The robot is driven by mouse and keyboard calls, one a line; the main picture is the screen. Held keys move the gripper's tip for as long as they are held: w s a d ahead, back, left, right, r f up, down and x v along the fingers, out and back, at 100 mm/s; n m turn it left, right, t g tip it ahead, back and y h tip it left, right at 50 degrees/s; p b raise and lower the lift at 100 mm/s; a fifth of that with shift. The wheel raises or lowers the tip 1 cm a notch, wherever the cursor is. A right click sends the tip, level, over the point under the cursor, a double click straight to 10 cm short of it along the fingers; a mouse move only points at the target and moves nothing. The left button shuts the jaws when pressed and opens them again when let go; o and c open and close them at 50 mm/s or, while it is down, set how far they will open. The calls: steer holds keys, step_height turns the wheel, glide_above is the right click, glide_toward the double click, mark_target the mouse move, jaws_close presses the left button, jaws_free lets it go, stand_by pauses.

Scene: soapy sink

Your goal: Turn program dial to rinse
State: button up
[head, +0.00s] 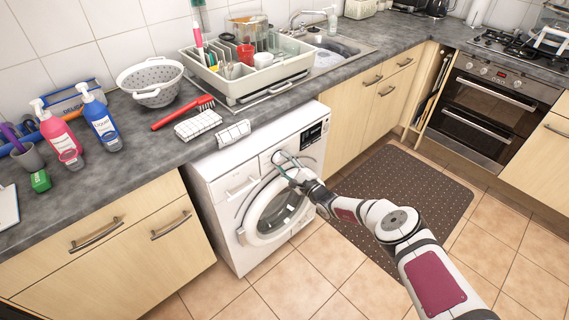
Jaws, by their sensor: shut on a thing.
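The white washing machine (228,229) stands under the counter with its round door (250,222) in front. The program dial (277,158) is on the upper front panel, left of a dark display (313,134). My gripper (282,164) reaches the panel from the lower right. Its fingers are at the dial, one on each side, and they are shut on it. The fingers partly cover the dial. The dial's marks are too small to read, so I cannot tell which program it points to.
The detergent drawer (240,187) is left of the dial. The counter (120,150) holds bottles, a colander and a dish rack. The tiled floor in front is clear around a brown mat (400,195).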

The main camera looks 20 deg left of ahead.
stand_by(0.4)
steer(key=o, duration=1.2)
steer(key=shift+s+d+f, duration=0.1)
steer(key=shift+s+d, duration=0.05)
steer(key=shift+d, duration=0.4)
steer(key=v, duration=1)
steer(key=shift+s+d, duration=0.25)
steer(key=shift+d, duration=0.05)
